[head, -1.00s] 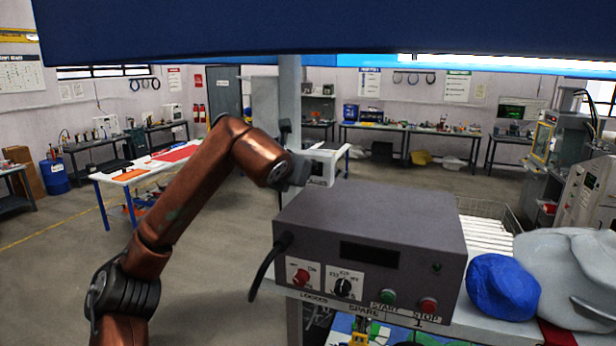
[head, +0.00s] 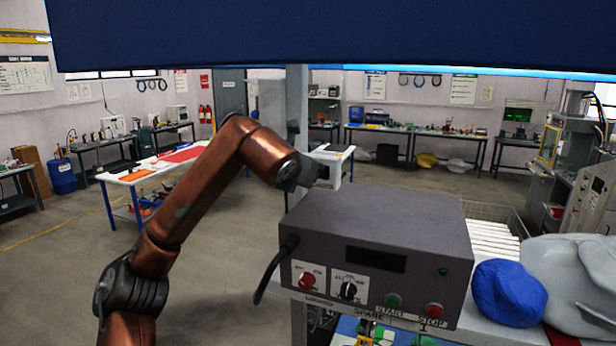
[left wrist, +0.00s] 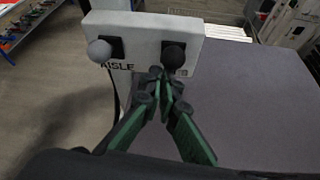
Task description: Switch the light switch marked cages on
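A white switch box (left wrist: 140,38) with two toggle levers shows in the left wrist view. The left lever (left wrist: 100,50) has a pale knob above the label AISLE. The right lever (left wrist: 174,56) has a dark knob; its label is mostly hidden behind my fingers, so I cannot read it. My left gripper (left wrist: 163,80) is shut and empty, its green fingers together, with the tips just below the dark knob; I cannot tell whether they touch it. In the head view my left gripper (head: 299,172) is beside the white box (head: 336,165), behind the grey control unit. My right gripper is not in view.
The grey control unit (head: 375,222) with knobs and buttons stands close to my left gripper, its black cable (head: 268,270) hanging at the left. A blue cloth-like thing (head: 508,292) and a grey bag-like thing (head: 575,280) lie at right. A blue panel (head: 300,35) spans the top.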

